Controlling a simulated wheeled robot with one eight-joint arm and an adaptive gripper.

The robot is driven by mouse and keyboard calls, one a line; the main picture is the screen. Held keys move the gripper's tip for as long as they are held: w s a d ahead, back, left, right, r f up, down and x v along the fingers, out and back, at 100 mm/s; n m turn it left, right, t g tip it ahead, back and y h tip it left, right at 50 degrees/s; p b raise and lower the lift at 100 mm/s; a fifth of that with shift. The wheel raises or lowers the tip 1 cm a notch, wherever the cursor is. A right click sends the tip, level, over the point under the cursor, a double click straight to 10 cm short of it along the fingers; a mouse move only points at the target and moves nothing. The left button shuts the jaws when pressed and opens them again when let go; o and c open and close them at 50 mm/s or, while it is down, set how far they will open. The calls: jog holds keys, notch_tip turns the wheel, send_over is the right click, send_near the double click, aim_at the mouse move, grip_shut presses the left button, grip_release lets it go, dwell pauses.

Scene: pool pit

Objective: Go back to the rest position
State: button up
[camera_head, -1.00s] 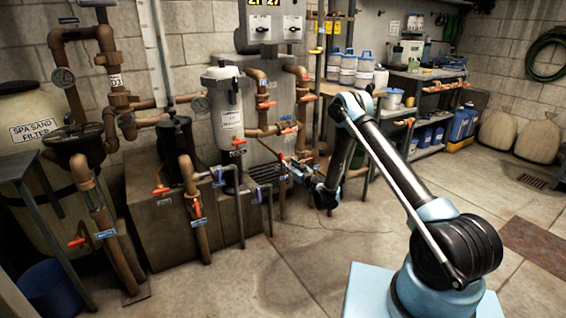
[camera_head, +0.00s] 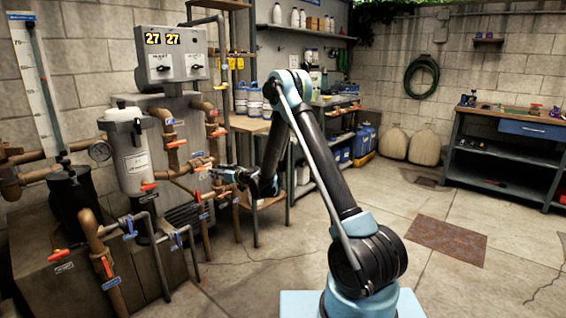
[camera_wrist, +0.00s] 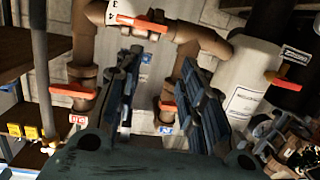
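My gripper (camera_head: 222,174) is at the end of my bent arm, in front of the brown pipes beside the white filter canister (camera_head: 133,155). In the wrist view my gripper (camera_wrist: 160,100) has its two dark fingers apart, with nothing held between them. Past the fingers are brown pipes (camera_wrist: 88,45) with red-handled valves (camera_wrist: 142,24). The white canister also shows in the wrist view (camera_wrist: 245,85), to the right of the fingers. From the head view the fingertips are small and close to the pipes, and I cannot tell if they touch.
A control box (camera_head: 172,55) reading 27 27 hangs above the pipes. Shelves with bottles (camera_head: 255,100) stand behind my arm. A workbench (camera_head: 510,150) is at the far right.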

jog(key=s+d+r+m+g+h, duration=0.1)
jog(key=s+d+r+h, duration=0.1)
jog(key=s+d+r, duration=0.5)
jog(key=s+d+r+m+g+h, duration=0.1)
jog(key=s+d+r, duration=0.3)
jog(key=d, duration=0.5)
jog(key=s+d+r+m+g+h, duration=0.1)
jog(key=s+d+r+h, duration=0.1)
jog(key=s+d+r, duration=0.4)
jog(key=s+d+f+m+g+h, duration=0.1)
jog(key=s+d+f, duration=0.3)
jog(key=s+d, duration=0.5)
jog(key=s+d+f+m+g+h, duration=0.2)
jog(key=s+d+f+m+h, duration=0.2)
jog(key=s+d, duration=0.6)
jog(key=s+d+f+m+g+h, duration=0.1)
jog(key=s+d+f, duration=0.4)
jog(key=s+d, duration=0.5)
jog(key=s+m+h, duration=0.1)
jog(key=s+h, duration=0.1)
jog(key=s, duration=0.6)
jog(key=shift+m, duration=0.4)
jog(key=shift+d, duration=0.15)
